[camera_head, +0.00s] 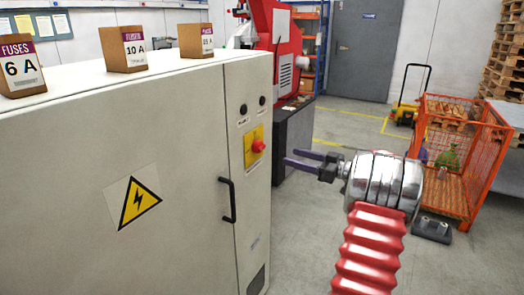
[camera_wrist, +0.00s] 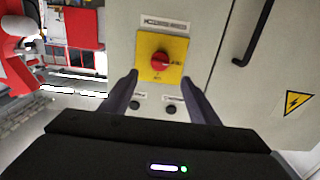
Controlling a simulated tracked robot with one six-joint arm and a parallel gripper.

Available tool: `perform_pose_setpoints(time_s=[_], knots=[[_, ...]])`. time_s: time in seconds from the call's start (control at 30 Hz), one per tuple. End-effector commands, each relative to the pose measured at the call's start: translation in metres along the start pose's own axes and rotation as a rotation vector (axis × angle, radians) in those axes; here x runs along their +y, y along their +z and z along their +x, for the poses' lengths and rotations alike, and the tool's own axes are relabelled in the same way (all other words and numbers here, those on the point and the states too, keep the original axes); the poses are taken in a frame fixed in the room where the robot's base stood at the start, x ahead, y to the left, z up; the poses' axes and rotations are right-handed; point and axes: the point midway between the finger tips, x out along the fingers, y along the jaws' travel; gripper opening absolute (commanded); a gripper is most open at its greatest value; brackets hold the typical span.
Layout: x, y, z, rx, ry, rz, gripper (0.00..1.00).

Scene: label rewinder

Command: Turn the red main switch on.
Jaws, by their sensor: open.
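The small writing on the plate is too blurred to read.
The cabinet (camera_head: 75,125) has a black door handle (camera_head: 228,200) and a warning triangle (camera_head: 138,203). Fuse boxes (camera_head: 122,50) stand on top. Two dark round fittings (camera_head: 243,109) sit above the switch. A red machine (camera_head: 275,50) stands behind; an orange cage (camera_head: 455,165) stands right.

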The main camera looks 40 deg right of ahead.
Motion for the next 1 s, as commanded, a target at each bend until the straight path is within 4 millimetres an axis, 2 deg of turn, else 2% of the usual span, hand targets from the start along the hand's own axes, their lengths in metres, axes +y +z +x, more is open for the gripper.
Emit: perform_pose_setpoints(time_s=[0.17, 0.8, 1.0], knots=[[-0.001, 0.0, 0.019, -0.001, -0.004, 0.0, 0.55], [-0.002, 0.0, 0.116, 0.0, -0.004, 0.0, 0.55], [-0.002, 0.001, 0.132, -0.001, -0.003, 0.001, 0.55]])
